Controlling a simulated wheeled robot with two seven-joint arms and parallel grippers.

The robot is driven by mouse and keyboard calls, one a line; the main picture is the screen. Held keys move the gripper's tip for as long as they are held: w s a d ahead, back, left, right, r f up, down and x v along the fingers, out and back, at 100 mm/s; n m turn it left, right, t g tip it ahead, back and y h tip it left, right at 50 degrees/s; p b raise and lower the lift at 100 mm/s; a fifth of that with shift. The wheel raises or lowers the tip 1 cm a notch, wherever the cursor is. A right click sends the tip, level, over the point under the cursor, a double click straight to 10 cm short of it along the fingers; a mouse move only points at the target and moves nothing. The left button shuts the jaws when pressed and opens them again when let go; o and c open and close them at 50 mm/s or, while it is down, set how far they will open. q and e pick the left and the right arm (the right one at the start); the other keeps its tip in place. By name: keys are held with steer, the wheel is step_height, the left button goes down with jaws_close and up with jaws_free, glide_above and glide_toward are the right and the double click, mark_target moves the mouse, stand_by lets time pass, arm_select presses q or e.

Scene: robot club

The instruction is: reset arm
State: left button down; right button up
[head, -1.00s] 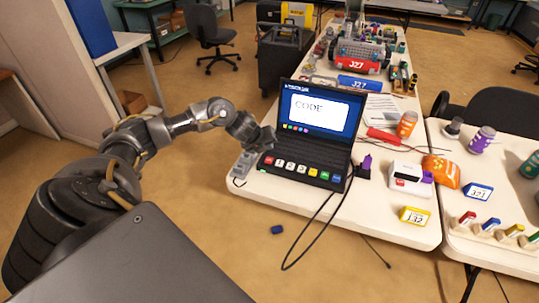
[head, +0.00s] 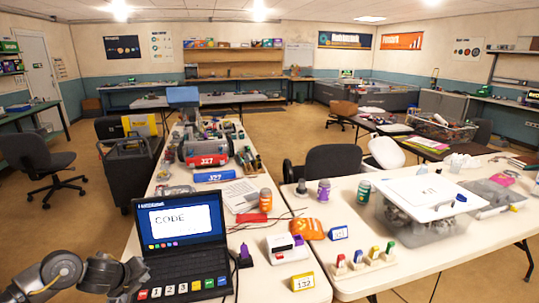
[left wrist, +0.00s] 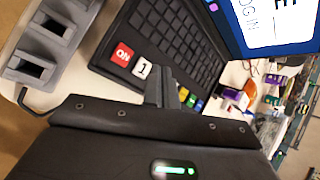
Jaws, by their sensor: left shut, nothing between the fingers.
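My left gripper (head: 128,280) is at the lower left of the head view, at the left edge of the open black laptop (head: 183,245). In the left wrist view its fingers (left wrist: 168,92) are closed together with nothing between them, in front of the laptop's keyboard (left wrist: 165,45). I cannot tell whether they touch the laptop. The laptop screen shows "CODE", and a row of coloured and numbered keys runs along its front. My right gripper is in neither view.
A grey block with slots (left wrist: 45,45) lies beside the laptop. A black cart (head: 132,170) and a chair (head: 42,165) stand on the floor at left.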

arm_select(q)
steer(key=s+d+f+n, duration=0.1)
steer(key=d, duration=0.2)
steer(key=s+d+f+n, duration=0.1)
steer(key=d+f, duration=0.1)
steer(key=d, duration=0.2)
steer(key=s+d+f+n+h, duration=0.1)
steer(key=s+d+f, duration=0.1)
steer(key=d, duration=0.2)
steer(key=shift+d, duration=0.2)
steer(key=s+d+f+n, duration=0.2)
steer(key=s+d+n, duration=0.4)
steer(key=s+d, duration=0.1)
steer(key=s+f+n+g+y, duration=0.15)
steer(key=s+n+g, duration=0.25)
steer(key=s+n, duration=1.6)
steer(key=s+f+m+g, duration=0.1)
steer(key=s+f+m, duration=0.15)
steer(key=f, duration=1.15)
steer(key=s+f+m+g, duration=0.1)
steer(key=s+f+m, duration=0.15)
steer(key=f, duration=1.05)
steer(key=s+a+f, duration=0.2)
steer(key=s+f, duration=1.2)
steer(key=s, duration=0.2)
steer(key=shift+a+f+g, duration=0.25)
steer(key=shift+a+g, duration=0.1)
steer(key=shift+g, duration=0.05)
